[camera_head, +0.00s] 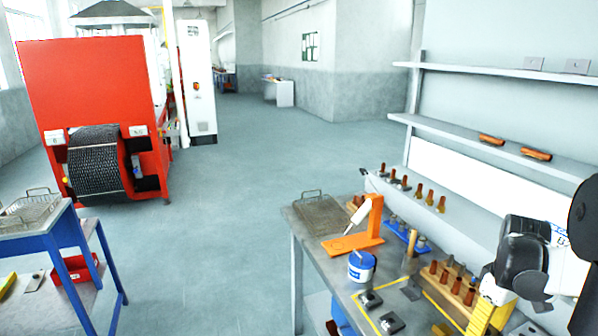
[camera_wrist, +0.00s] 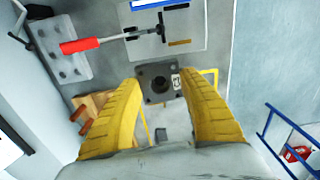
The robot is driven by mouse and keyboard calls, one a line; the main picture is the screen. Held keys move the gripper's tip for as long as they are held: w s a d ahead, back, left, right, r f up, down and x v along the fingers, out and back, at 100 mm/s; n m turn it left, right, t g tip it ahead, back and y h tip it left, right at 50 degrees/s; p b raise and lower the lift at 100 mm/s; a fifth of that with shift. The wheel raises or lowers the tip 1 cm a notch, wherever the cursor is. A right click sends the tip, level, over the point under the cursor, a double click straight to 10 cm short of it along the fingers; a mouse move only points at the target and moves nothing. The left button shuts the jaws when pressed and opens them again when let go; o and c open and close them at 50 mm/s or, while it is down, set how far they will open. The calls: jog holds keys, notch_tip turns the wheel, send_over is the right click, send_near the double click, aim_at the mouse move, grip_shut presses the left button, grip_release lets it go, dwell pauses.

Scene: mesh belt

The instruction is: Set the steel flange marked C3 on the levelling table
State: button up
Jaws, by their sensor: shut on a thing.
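My gripper (camera_wrist: 159,88) has two yellow fingers, closed on the sides of a dark square steel flange (camera_wrist: 147,88) with a round hole in its middle. A small white label (camera_wrist: 176,81) is on its right side, too small to read surely. In the head view my gripper (camera_head: 487,314) is at the lower right over the bench, and the held flange is hidden there. Two other dark flanges (camera_head: 391,322) (camera_head: 370,299) lie on the bench by a yellow outline. I cannot surely tell which surface is the levelling table; a pale plate (camera_wrist: 195,58) lies beyond the held flange.
On the bench (camera_head: 312,240) stand an orange stand (camera_head: 372,218), a blue-white tub (camera_head: 361,266), a wire basket (camera_head: 320,213) and wooden racks (camera_head: 448,283). Open floor lies left.

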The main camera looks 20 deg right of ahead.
notch_tip(320, 180, up, 5)
jog(key=shift+f+p, duration=0.1)
jog(key=shift+p, duration=1.15)
jog(key=w+a+f+b, duration=0.2)
jog(key=w+a+f, duration=0.3)
jog(key=w+a, duration=0.15)
jog(key=w+a+f+b, duration=0.3)
jog(key=w+a+f, duration=0.15)
jog(key=a, duration=0.35)
jog(key=w+a+f+b, duration=0.1)
jog(key=w+a+f, duration=0.1)
jog(key=a, duration=0.8)
jog(key=w+a+f+m+b, duration=0.1)
jog(key=w+a+f, duration=0.1)
jog(key=a+f, duration=0.3)
jog(key=a, duration=0.4)
jog(key=shift+w+a+f+b, duration=0.15)
jog(key=shift+a+f+b, duration=0.1)
jog(key=shift+a+b, duration=0.15)
